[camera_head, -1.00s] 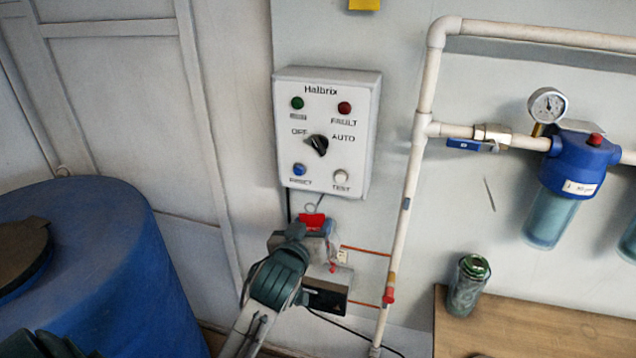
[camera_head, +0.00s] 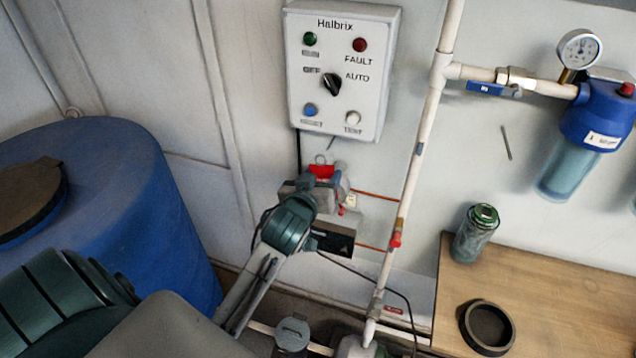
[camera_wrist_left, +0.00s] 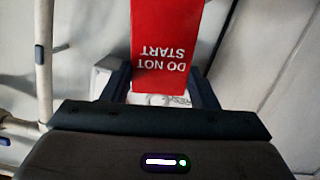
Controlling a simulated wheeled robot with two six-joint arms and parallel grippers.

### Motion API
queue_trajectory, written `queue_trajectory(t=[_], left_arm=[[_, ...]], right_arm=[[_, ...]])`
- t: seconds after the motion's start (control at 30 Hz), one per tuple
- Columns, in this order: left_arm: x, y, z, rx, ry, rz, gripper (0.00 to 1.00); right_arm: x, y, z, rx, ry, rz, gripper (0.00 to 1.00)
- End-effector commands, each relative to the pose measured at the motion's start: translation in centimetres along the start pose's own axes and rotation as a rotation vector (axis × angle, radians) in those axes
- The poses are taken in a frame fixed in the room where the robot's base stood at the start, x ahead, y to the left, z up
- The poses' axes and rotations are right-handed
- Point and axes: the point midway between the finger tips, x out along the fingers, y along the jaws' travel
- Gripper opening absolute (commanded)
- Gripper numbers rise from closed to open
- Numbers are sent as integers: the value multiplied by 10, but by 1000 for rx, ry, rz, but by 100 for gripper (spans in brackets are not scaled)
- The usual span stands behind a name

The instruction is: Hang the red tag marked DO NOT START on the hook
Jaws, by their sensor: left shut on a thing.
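The red tag (camera_head: 322,171) is held in my left gripper (camera_head: 318,184), below the control box, with a small ring (camera_head: 320,158) above it. In the left wrist view the tag (camera_wrist_left: 168,40) shows white DO NOT START lettering upside down, between the two fingers of my left gripper (camera_wrist_left: 160,90). A thin grey pin (camera_head: 331,143) shows just under the box, above and slightly right of the ring; it looks like the hook. The ring appears apart from it, though depth is hard to judge. My right gripper is not in view.
The Halbrix control box (camera_head: 343,70) is on the wall above the tag. A white vertical pipe (camera_head: 425,150) stands to the right. A blue tank (camera_head: 130,220) is at left.

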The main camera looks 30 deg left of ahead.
Motion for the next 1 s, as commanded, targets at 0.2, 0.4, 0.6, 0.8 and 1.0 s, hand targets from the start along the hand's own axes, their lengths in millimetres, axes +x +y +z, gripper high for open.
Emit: queue_trajectory(t=[0.2, 0.4, 0.6, 0.8, 1.0], left_arm=[[14, 0, -1, 1, 2, 0, 32], [26, 0, -2, 0, 2, 0, 32], [38, 1, -4, 0, 1, 0, 32], [50, 1, -6, 1, 1, 0, 32], [61, 1, -7, 1, 0, 0, 32]], right_arm=[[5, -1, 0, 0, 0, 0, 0], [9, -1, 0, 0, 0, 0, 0], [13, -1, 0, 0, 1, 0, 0], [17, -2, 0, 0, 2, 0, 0], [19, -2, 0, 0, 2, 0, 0]])
